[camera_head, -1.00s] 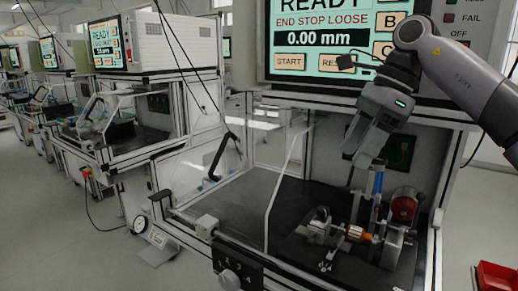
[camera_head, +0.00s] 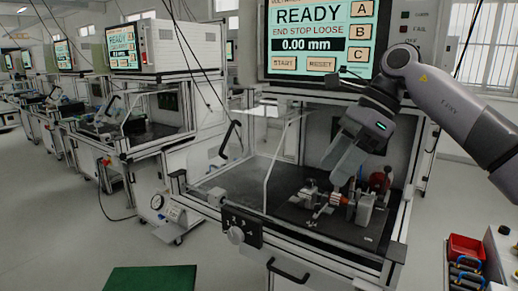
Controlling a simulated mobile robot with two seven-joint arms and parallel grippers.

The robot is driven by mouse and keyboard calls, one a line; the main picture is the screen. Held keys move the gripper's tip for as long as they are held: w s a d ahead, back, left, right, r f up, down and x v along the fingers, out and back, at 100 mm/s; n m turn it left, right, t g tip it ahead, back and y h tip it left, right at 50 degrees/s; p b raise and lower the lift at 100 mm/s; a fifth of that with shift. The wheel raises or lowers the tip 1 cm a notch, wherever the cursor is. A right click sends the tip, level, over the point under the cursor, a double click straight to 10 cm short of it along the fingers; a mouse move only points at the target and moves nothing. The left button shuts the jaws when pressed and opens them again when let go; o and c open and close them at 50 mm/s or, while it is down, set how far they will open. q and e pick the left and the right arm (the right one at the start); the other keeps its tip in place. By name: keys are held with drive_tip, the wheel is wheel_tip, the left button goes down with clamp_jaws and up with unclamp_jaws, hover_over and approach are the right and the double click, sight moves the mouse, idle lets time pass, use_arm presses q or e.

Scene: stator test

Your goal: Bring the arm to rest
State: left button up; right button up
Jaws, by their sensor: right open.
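My right arm comes in from the right, and its grey right gripper (camera_head: 343,166) points down in front of the test bench opening. Its jaws are open and I see nothing between them. Below the fingers is the stator test fixture (camera_head: 318,202) on the dark bench plate (camera_head: 262,196), with an orange-copper part (camera_head: 336,199) and a red round part (camera_head: 379,183). The fingers overlap the back of the fixture in the picture; I cannot tell how far apart they are. My left gripper is out of view.
The bench screen (camera_head: 318,40) reads READY, END STOP LOOSE, 0.00 mm. A clear guard (camera_head: 283,160) stands at the opening's left. A red bin (camera_head: 466,247) is at lower right, a green mat (camera_head: 150,279) on the floor. Similar benches line the left. Floor in front is open.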

drive_tip(key=s+a+f+m+y, duration=0.4)
drive_tip(key=a+f+m+y, duration=0.7)
drive_tip(key=a+y, duration=0.35)
drive_tip(key=s+d+f+m+t+h+p, duration=0.1)
drive_tip(key=d+f+m+t+h, duration=0.6)
drive_tip(key=m, duration=0.7)
drive_tip(key=s+d+f+m+t+h+p, duration=0.15)
drive_tip(key=d+f+m+t+h, duration=0.25)
drive_tip(key=f+m+t, duration=0.85)
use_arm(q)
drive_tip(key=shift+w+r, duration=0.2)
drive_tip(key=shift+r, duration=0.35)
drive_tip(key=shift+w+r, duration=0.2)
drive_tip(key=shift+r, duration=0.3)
use_arm(e)
drive_tip(key=s+d+f+m+g+h, duration=0.3)
drive_tip(key=s+d+f+m+g, duration=0.1)
drive_tip(key=s+f+m, duration=0.3)
drive_tip(key=s+d+f+m+g+h, duration=0.4)
drive_tip(key=s+d+f+m, duration=0.2)
drive_tip(key=s, duration=0.5)
drive_tip(key=shift+f+m+g, duration=0.35)
drive_tip(key=shift+f+m, duration=0.1)
drive_tip(key=shift+f, duration=0.2)
